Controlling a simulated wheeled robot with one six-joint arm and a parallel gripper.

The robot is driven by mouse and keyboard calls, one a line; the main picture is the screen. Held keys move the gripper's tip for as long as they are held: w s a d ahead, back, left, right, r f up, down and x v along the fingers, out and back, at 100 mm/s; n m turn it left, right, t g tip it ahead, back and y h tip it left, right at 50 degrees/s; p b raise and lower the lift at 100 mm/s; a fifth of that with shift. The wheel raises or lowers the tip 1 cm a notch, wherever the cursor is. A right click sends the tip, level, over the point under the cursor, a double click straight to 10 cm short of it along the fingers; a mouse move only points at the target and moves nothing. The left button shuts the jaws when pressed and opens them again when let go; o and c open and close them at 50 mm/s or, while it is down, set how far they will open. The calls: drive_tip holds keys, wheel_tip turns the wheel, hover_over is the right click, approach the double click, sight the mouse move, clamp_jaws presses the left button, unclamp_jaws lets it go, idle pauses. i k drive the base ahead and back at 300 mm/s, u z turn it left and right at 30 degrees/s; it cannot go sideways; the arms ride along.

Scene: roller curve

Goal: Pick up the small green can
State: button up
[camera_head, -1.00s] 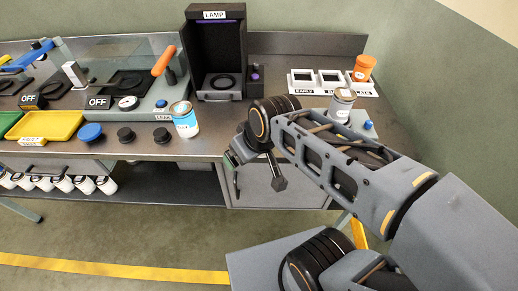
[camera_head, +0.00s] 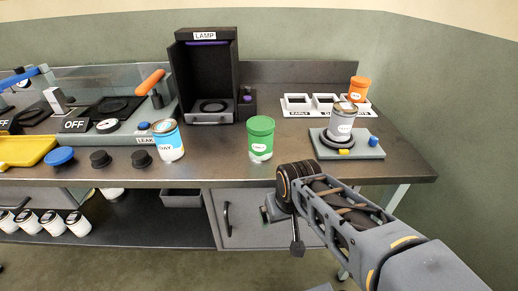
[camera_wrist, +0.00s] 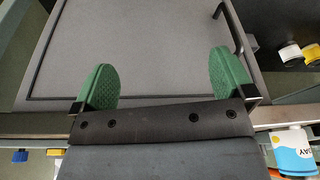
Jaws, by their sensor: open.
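The green can (camera_head: 261,139) stands upright on the steel bench, right of the blue-and-white "DAY" can (camera_head: 168,140) and in front of the lamp box. My gripper (camera_head: 280,228) is below the bench's front edge, in front of the grey cabinet door, lower than the green can and apart from it. In the wrist view my gripper (camera_wrist: 164,80) has its two green pads wide apart with nothing between them; the cabinet door lies beyond. The green can does not clearly show in the wrist view.
The black lamp box (camera_head: 209,50) stands behind. A grey can (camera_head: 341,122) sits on a pad device at right; an orange can (camera_head: 358,88) stands by white square holders (camera_head: 297,101). Black knobs (camera_head: 100,159) lie left. The bench front edge (camera_head: 230,184) is above my gripper.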

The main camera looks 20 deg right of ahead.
sight(260, 147)
drive_tip(key=u, duration=0.5)
drive_tip(key=k, duration=0.65)
drive_tip(key=u, duration=1.2)
drive_tip(key=i, duration=0.85)
drive_tip(key=z, duration=0.4)
